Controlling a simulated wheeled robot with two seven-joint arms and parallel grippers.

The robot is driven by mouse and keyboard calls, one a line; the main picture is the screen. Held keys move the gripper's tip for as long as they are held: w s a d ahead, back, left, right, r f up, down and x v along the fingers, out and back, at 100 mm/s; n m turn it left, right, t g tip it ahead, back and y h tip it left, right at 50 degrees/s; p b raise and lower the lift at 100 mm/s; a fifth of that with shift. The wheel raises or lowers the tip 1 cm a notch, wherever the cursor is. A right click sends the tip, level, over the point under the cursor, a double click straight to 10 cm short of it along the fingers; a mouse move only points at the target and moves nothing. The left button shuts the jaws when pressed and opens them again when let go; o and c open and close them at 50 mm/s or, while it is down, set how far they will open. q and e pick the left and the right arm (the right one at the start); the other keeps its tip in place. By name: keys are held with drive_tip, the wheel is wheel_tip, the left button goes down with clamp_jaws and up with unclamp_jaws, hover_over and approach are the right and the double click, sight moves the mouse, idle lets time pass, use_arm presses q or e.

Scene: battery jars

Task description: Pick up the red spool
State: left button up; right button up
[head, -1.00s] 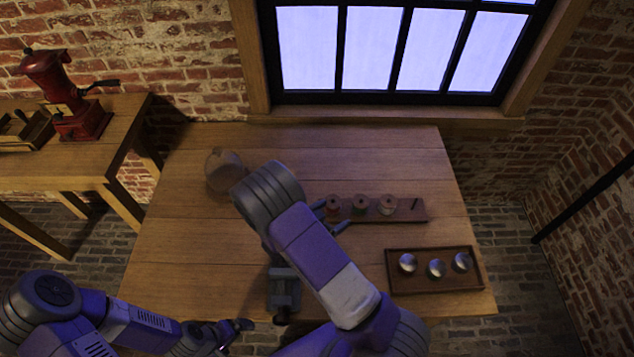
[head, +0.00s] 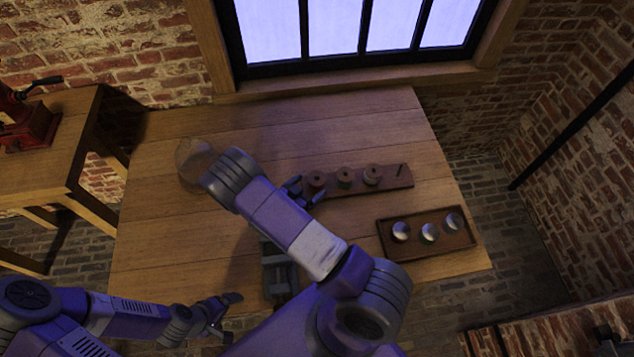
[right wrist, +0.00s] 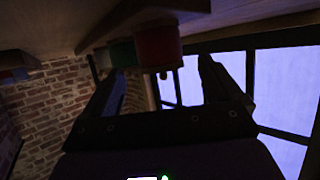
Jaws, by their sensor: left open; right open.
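The red spool (head: 316,180) is at the left end of the row on the wooden rack (head: 410,184); its colour is dull in the head view. In the right wrist view the red spool (right wrist: 158,47) shows clearly, just beyond the fingertips and between them across the picture. My right gripper (head: 304,190) is open and empty, close to the spool's left and near side; it also shows in the right wrist view (right wrist: 161,68). I cannot tell whether a finger touches the spool. My left gripper (head: 230,317) is open and empty at the table's front edge.
A green spool (right wrist: 122,53) is beside the red one; another spool (head: 373,174) and a bare peg (head: 401,169) are farther right. A tray (head: 398,254) holds metallic round pieces. A glass jar (head: 192,160) and a grey device (head: 277,272) stand left of the rack.

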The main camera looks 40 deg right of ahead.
sight(315, 181)
drive_tip(key=x, duration=0.5)
drive_tip(key=shift+w+d, duration=0.1)
drive_tip(key=shift+d, duration=0.2)
drive_tip(key=c, duration=1.1)
drive_tip(key=shift+c, duration=0.2)
